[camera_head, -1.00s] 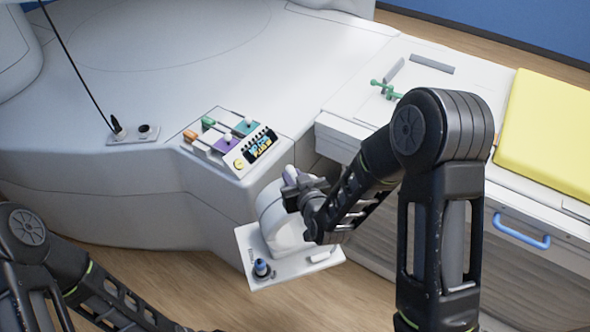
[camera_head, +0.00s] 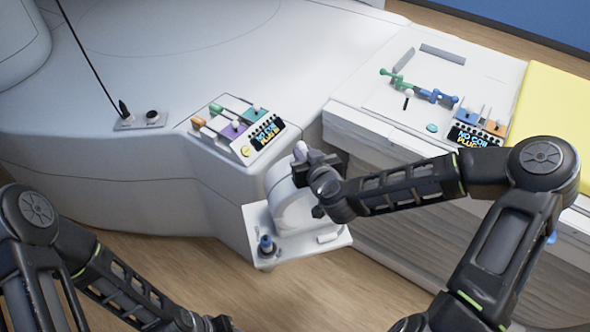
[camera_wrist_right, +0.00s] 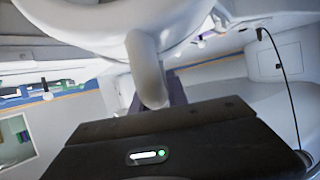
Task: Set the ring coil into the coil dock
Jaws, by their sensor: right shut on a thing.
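The white ring coil (camera_head: 291,208) stands upright on a white plate (camera_head: 328,240) with a blue-topped peg, which looks like the coil dock. Whether it is fully seated I cannot tell. My right gripper (camera_head: 306,158) is shut on the coil's pale handle at the top. In the right wrist view the coil (camera_wrist_right: 110,22) fills the top, with its rounded handle (camera_wrist_right: 147,65) coming down to the dark gripper (camera_wrist_right: 160,140). My fingers hide part of the handle. My left gripper (camera_head: 212,324) is low at the bottom edge, its jaws unclear.
A slider panel (camera_head: 240,130) with a small display sits on the magnet's edge above the plate. At right, a white counter (camera_head: 385,105) holds green and blue handles and a second display (camera_head: 474,136). A yellow pad (camera_head: 560,105) lies beyond. Wooden floor is clear below.

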